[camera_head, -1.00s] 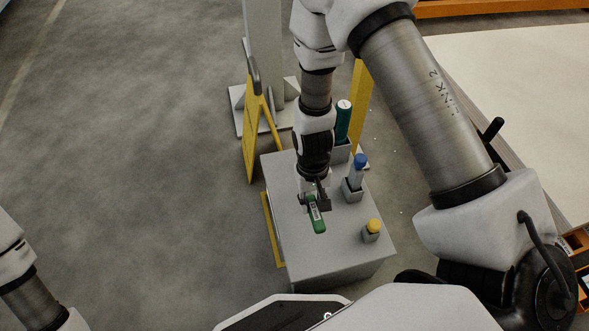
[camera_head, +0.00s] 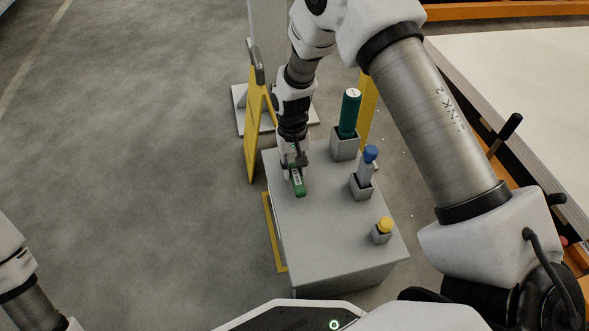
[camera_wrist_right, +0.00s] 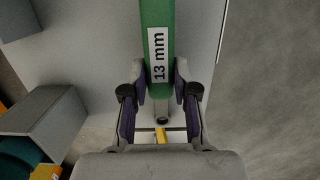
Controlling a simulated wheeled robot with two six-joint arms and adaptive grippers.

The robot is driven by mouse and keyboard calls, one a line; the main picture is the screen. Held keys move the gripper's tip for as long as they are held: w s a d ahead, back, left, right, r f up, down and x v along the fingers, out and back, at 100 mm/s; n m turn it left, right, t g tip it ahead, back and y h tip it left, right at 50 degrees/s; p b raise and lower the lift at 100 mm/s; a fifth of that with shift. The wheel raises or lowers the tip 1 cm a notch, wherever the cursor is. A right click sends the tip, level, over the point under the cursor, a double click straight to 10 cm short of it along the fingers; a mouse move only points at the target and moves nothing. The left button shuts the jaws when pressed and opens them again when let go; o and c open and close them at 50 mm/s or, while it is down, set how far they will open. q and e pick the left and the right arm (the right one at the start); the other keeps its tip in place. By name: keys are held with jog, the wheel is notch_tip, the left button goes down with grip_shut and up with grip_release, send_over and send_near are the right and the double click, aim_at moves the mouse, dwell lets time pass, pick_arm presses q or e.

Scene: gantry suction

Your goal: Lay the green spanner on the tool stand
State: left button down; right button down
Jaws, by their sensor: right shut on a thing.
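The green spanner (camera_head: 297,186) is over the left part of the grey tool stand (camera_head: 325,235), its green end pointing towards me. My right gripper (camera_head: 294,162) is shut on it from above. In the right wrist view the spanner (camera_wrist_right: 157,20), labelled "13 mm", runs between the two fingers (camera_wrist_right: 160,78). I cannot tell whether the spanner touches the stand's top. My left gripper is out of view.
Small grey holders along the stand's right side hold a green cylinder (camera_head: 349,113), a blue-capped tool (camera_head: 369,158) and a yellow-capped piece (camera_head: 384,225). A yellow frame (camera_head: 256,130) stands behind left. The stand's front middle is clear.

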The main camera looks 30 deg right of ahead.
aim_at(293, 164)
jog(key=shift+f, duration=0.15)
jog(key=c, duration=0.9)
grip_release()
jog(key=r+p, duration=0.2)
jog(key=r, duration=0.2)
jog(key=w+r+p, duration=0.1)
jog(key=r+p, duration=0.1)
jog(key=r, duration=0.2)
jog(key=r+p, duration=0.3)
jog(key=r, duration=0.1)
jog(key=shift+w+d+r, duration=0.15)
jog(key=shift+w+d, duration=0.05)
jog(key=shift+w, duration=0.1)
